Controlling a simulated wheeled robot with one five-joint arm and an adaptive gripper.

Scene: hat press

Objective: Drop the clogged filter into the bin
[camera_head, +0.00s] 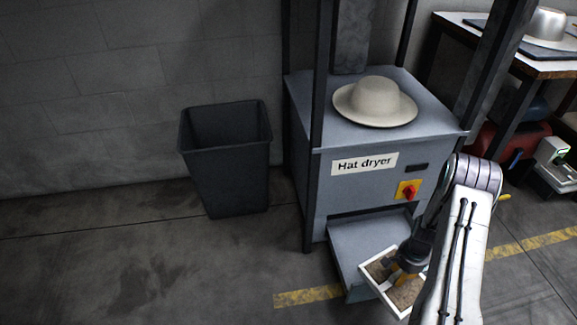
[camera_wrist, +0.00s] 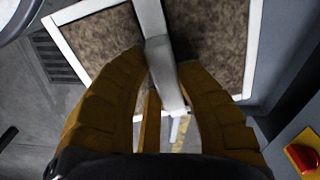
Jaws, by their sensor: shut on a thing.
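The clogged filter (camera_head: 378,268) is a white square frame with brown, dirty mesh. It is tilted, in front of the hat dryer and over its low front ledge. In the wrist view the filter (camera_wrist: 102,45) fills the upper middle, with a pale bar across its centre. The bin (camera_head: 226,175) is a dark, open-topped container on the floor left of the dryer, well apart from the filter. Its bottom inside is hidden.
The grey hat dryer (camera_head: 345,195) stands between my arm and the bin, with a beige hat (camera_head: 376,102) on top and a red knob (camera_head: 409,191) on its front. Dark posts rise at its corners. A table (camera_head: 487,40) stands at back right. Floor at left is clear.

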